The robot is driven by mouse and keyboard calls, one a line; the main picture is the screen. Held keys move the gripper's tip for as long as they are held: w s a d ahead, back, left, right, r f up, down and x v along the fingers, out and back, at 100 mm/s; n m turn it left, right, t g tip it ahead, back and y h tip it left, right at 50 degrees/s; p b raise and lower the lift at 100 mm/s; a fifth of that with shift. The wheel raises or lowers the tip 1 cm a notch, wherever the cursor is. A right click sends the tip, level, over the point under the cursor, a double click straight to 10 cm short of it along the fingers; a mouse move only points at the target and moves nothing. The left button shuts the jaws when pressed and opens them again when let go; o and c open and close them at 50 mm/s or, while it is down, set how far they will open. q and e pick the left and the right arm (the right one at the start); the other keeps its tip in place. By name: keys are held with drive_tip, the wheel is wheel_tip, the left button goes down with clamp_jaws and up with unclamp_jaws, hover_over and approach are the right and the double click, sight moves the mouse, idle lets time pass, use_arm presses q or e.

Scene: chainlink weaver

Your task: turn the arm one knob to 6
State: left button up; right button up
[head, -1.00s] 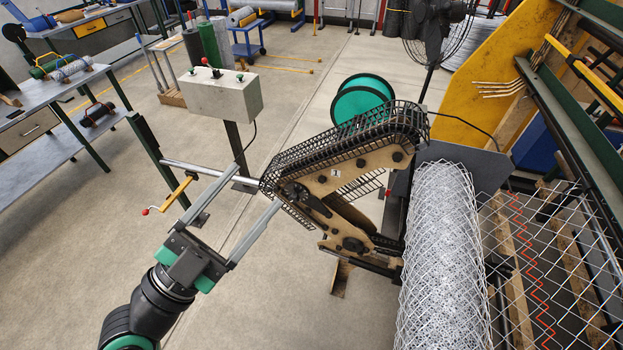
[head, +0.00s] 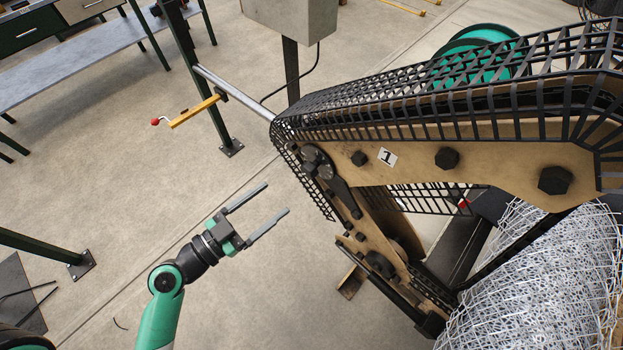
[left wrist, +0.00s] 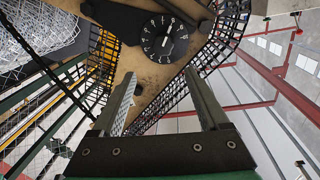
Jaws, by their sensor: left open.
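The arm one plate (head: 490,150) is tan with a "1" label. Near its left end sits a dark round knob (head: 317,160), seen at an angle. In the left wrist view the knob (left wrist: 165,38) is a black dial with white numbers around it and a white pointer line; the digits are too small to read surely. My left gripper (head: 277,198) is open and empty, below and left of the knob, apart from it. In the left wrist view its two fingers (left wrist: 160,76) point toward the dial, with the dial ahead between and beyond them. My right gripper is not in view.
Black mesh guards (head: 420,112) line the arm's upper edge. A bar with a yellow crank (head: 195,110) stands at upper left. A wire mesh roll (head: 550,270) lies at lower right. The floor around my left gripper is clear.

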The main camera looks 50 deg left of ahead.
sight(305, 173)
use_arm(q)
drive_tip(key=w, duration=0.3)
drive_tip(key=w+p, duration=0.1)
drive_tip(key=w, duration=0.3)
drive_tip(key=w+f+p, duration=0.1)
drive_tip(key=w, duration=0.2)
drive_tip(key=shift+w+a, duration=0.25)
drive_tip(key=shift+w, duration=0.7)
drive_tip(key=shift+f, duration=0.1)
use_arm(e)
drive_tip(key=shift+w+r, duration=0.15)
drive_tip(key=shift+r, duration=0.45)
use_arm(q)
drive_tip(key=shift+c, duration=0.3)
clamp_jaws()
